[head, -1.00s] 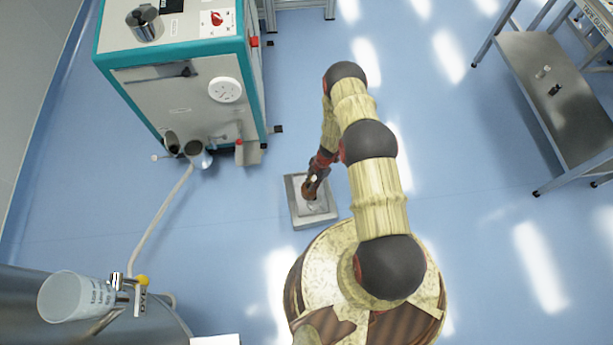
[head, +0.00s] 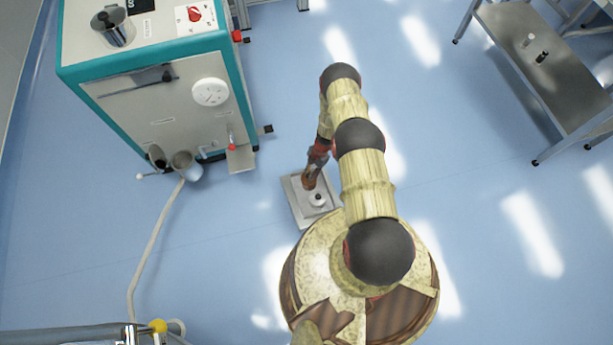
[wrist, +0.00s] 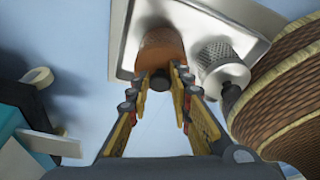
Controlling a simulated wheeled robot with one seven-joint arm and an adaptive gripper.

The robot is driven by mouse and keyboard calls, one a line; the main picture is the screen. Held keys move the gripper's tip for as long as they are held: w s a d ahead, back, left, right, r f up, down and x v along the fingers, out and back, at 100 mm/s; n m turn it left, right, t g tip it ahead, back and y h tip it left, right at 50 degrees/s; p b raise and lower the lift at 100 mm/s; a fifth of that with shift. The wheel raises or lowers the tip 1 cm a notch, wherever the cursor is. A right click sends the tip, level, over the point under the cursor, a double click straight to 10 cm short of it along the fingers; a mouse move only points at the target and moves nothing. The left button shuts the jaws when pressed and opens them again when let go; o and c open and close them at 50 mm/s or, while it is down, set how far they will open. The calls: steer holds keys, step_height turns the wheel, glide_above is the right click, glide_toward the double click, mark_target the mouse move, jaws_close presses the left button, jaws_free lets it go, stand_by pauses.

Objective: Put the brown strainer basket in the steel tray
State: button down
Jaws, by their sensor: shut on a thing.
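The brown strainer basket (wrist: 160,47) is a short brown cylinder with a dark knob, between my fingertips. My gripper (wrist: 160,82) is shut on it at the knob. In the head view my gripper (head: 310,178) is over the upper part of the steel tray (head: 298,212), which lies on the floor in front of my base. The tray also shows at the top of the wrist view (wrist: 122,45). I cannot tell whether the brown basket touches the tray floor. A perforated steel basket (wrist: 222,65) with a dark knob stands in the tray, right beside the brown one.
A teal and grey machine (head: 150,90) stands at the upper left, with a steel cup (head: 186,166) and a hose (head: 155,235) at its lower front. A steel bench (head: 540,75) is at the upper right. The blue floor around the tray is mostly clear.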

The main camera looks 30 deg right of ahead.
steer(key=shift+w+d+f, duration=0.1)
steer(key=shift+w+f, duration=0.05)
steer(key=shift+f, duration=0.05)
steer(key=c, duration=1.7)
jaws_free()
steer(key=shift+o, duration=0.4)
